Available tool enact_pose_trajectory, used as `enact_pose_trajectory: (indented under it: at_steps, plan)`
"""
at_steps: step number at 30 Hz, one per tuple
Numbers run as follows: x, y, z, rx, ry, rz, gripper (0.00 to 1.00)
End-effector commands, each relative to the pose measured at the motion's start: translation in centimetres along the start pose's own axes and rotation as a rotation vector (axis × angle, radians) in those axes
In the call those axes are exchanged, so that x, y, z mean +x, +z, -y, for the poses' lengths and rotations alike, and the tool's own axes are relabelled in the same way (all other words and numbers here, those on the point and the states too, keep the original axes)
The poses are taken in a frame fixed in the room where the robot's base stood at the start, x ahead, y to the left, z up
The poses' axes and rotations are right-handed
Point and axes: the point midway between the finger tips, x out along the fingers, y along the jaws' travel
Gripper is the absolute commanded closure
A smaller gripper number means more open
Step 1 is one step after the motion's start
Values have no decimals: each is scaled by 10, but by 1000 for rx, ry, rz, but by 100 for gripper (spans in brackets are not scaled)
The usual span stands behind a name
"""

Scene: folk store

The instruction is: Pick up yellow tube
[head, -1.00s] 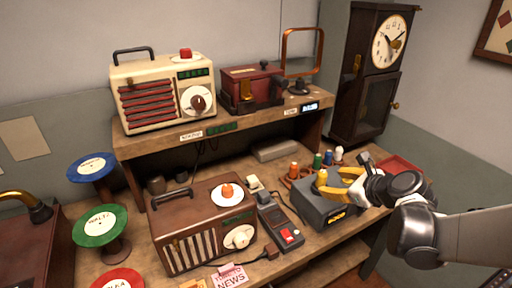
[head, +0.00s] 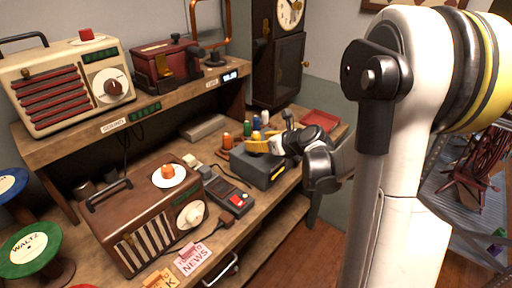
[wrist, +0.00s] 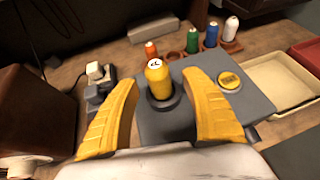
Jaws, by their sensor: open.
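The yellow tube (wrist: 158,80) stands upright in a round dark socket on top of a grey box (wrist: 262,98), with a white label on its top. My gripper (wrist: 170,100) is open, with one yellow finger on each side of the tube and visible gaps between. In the head view my gripper (head: 262,141) is over the grey box (head: 262,170) on the workbench, and its fingers largely hide the tube there.
Orange (wrist: 151,49), green (wrist: 193,40), blue (wrist: 211,34) and white (wrist: 230,28) tubes stand in holders behind the box. A cream tray (wrist: 283,82) lies to the right. A brown radio (head: 145,215) and a device with a red button (head: 228,192) stand to the left.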

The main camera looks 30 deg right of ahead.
Motion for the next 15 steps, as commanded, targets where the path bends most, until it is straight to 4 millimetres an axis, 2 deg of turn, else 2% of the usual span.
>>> enact_pose_trajectory:
  at_steps: [1, 3, 10, 11, 12, 15]
  plan:
    - [11, -3, -1, -1, 2, 0, 45]
    - [19, -2, 0, -2, 0, 0, 45]
    - [21, 0, 0, -1, -1, 0, 45]
    - [21, 0, 0, -1, -1, 0, 50]
    - [21, 0, 0, -1, -1, 0, 62]
    - [21, 0, 0, -1, -1, 0, 88]
